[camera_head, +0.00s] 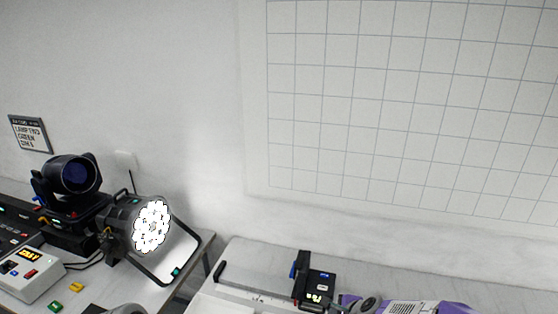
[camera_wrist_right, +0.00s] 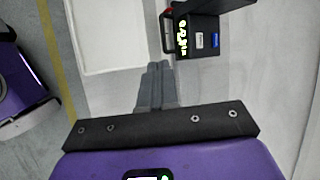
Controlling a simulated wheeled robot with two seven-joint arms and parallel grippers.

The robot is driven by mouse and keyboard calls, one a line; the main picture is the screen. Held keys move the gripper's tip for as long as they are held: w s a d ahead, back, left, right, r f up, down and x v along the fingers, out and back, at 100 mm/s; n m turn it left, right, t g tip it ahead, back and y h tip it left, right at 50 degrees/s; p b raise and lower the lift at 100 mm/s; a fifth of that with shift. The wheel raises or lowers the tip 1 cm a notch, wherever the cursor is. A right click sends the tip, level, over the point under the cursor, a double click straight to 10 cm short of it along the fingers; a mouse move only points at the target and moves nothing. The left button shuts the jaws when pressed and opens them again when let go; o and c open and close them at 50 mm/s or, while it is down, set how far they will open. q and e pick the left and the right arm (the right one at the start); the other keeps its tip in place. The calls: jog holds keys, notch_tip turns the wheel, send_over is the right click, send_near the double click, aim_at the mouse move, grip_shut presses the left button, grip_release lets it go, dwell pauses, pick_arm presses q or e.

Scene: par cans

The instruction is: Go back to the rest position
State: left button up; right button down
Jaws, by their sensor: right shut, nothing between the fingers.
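My right gripper (camera_wrist_right: 158,68) shows in the right wrist view, with its two grey fingers pressed together and nothing between them. It points over a pale surface, just left of a black device (camera_wrist_right: 203,30) with lit digits and apart from it as far as I can tell. In the head view, purple and grey parts of my right arm show at the bottom edge, right of the centre; the fingers are not visible there. My left gripper is not in view.
A par can (camera_head: 150,228) with lit white lamps stands on the left table, beside a moving-head light (camera_head: 72,175) and a grey box (camera_head: 32,275). The black device (camera_head: 314,282) stands on the right table (camera_head: 240,255). A gap separates the tables. A gridded panel (camera_head: 400,100) covers the wall.

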jog(key=s+a+f+n+g, duration=0.3)
jog(key=s+f+n, duration=0.5)
jog(key=s+f, duration=0.35)
jog(key=s+a+f+n+g, duration=0.3)
jog(key=s+f+n, duration=0.5)
jog(key=s+f, duration=0.4)
pick_arm(q)
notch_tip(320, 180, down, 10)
jog(key=b, duration=1)
pick_arm(e)
notch_tip(320, 180, down, 9)
jog(key=s, duration=0.1)
jog(key=shift+s+f+n+y, duration=0.2)
jog(key=shift+n+y, duration=0.1)
jog(key=shift+y, duration=0.1)
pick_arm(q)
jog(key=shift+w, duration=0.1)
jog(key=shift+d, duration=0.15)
pick_arm(e)
jog(key=shift+d, duration=0.1)
